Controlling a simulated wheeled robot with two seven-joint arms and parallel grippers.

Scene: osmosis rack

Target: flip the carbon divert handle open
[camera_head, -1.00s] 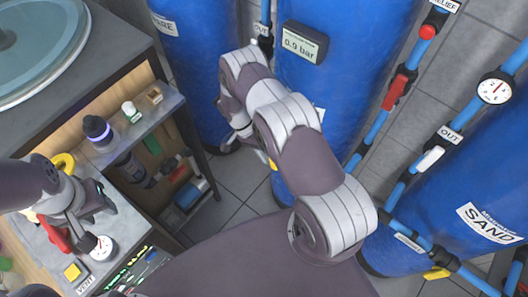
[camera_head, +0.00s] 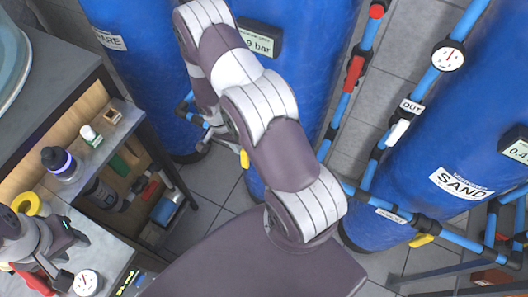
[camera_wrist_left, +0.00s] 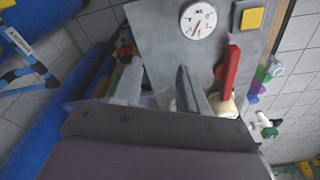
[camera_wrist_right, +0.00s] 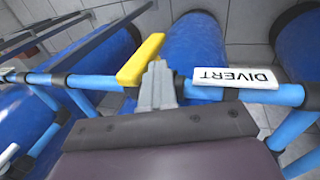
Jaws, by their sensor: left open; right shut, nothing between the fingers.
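The yellow divert handle (camera_wrist_right: 140,58) shows in the right wrist view on a blue pipe, beside a white DIVERT label (camera_wrist_right: 236,77). It lies slanted across the pipe. My right gripper (camera_wrist_right: 157,72) is shut and empty, with its fingertips right at the handle's near end; I cannot tell whether they touch. In the head view a small yellow part (camera_head: 244,159) shows beside my right arm, near my right gripper (camera_head: 210,132); the arm hides much of the pipe there. My left gripper (camera_head: 72,238) is open over the bench at left, and its fingers show in the left wrist view (camera_wrist_left: 160,88).
Blue tanks (camera_head: 290,40) stand behind my right arm. A SAND tank (camera_head: 440,150) with another yellow handle (camera_head: 422,240) is at right. A pressure gauge (camera_head: 88,283) and red handle (camera_wrist_left: 228,68) are near my left gripper. A shelf (camera_head: 100,150) holds bottles.

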